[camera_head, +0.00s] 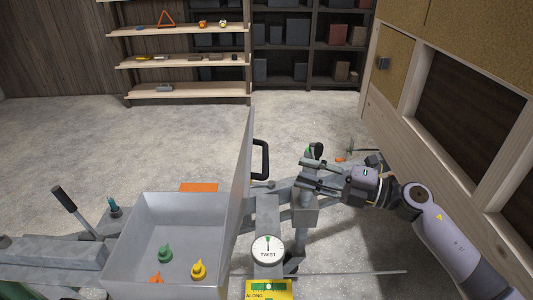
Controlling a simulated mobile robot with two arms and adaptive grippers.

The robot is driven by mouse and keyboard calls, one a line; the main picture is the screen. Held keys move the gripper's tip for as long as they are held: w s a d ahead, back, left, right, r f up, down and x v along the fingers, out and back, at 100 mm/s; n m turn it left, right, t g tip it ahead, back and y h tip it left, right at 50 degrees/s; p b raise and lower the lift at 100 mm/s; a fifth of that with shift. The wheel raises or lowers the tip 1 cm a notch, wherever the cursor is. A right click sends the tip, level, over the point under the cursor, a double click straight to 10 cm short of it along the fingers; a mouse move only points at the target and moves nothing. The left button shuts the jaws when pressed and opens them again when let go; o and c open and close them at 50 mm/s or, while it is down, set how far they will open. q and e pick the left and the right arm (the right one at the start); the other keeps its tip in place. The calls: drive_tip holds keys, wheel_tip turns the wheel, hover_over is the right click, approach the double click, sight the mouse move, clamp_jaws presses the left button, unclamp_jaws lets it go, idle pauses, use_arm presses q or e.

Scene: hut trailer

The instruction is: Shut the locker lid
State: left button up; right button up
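The grey locker (121,240) is an open-topped box at the lower left. Its lid (240,165) stands upright along the box's right side, seen nearly edge-on. A black handle (265,160) sticks out from the lid's right face. My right gripper (304,176) is to the right of the handle, apart from it, with its fingers pointing left. The fingers are spread with a gap between them, and I see nothing held. My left gripper is not in view.
Green (165,254), yellow (198,269) and orange (157,279) pieces lie in the locker. A dial marked TWIST (268,251) is right of it. A lever (64,200) rises at the left. Wooden framing (405,110) bounds the right; open floor (130,135) lies behind.

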sight(266, 157)
drive_tip(key=p+x, duration=0.1)
drive_tip(key=x, duration=0.4)
drive_tip(key=p+x, duration=0.1)
drive_tip(key=x, duration=0.4)
drive_tip(key=shift+w+a, duration=0.2)
drive_tip(key=shift+w, duration=0.15)
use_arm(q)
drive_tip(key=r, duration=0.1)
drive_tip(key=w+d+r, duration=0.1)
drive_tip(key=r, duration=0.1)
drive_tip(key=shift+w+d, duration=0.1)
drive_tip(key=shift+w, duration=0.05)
use_arm(e)
drive_tip(key=shift+c, duration=0.4)
drive_tip(key=shift+f, duration=0.1)
clamp_jaws()
